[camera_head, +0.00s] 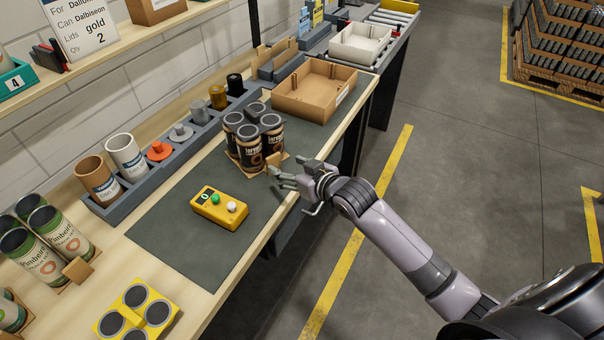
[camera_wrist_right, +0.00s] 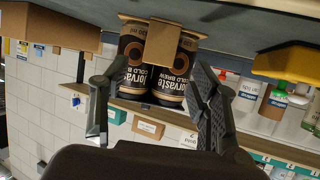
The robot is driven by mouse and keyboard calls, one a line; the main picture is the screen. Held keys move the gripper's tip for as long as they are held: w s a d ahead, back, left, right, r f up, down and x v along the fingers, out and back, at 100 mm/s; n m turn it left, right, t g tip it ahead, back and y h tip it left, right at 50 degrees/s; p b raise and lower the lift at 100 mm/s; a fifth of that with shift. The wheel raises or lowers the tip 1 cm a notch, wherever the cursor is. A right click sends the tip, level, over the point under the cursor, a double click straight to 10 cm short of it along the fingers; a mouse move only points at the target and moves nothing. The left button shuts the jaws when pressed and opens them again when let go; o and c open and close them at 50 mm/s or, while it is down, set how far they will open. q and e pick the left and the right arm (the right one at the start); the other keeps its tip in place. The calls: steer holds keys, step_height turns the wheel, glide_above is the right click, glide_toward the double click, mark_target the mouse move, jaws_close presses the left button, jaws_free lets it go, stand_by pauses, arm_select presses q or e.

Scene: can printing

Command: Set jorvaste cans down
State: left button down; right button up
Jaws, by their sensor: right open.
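Several black-topped Jorvaste cans (camera_head: 249,152) stand upright in a tight cluster on a cardboard carrier (camera_head: 234,157) on the dark mat. The carrier's brown tab (camera_head: 274,160) points toward my right gripper (camera_head: 284,174). That gripper is open and empty at the table's front edge, just in front of the tab. In the right wrist view, which is upside down, the Jorvaste cans (camera_wrist_right: 133,83) and the tab (camera_wrist_right: 161,43) show between and beyond the open fingers (camera_wrist_right: 152,88). I cannot tell whether a finger touches the tab. My left gripper is not in view.
A yellow box with buttons (camera_head: 218,209) lies on the mat (camera_head: 165,228). An empty cardboard tray (camera_head: 316,104) stands behind the cans, and a white tray (camera_head: 360,44) farther back. A grey rack (camera_head: 180,150) runs along the wall. Green-labelled cans (camera_head: 40,262) stand at left.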

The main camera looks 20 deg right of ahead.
steer(key=v, duration=0.5)
steer(key=shift+s+r, duration=0.2)
steer(key=shift+s, duration=0.05)
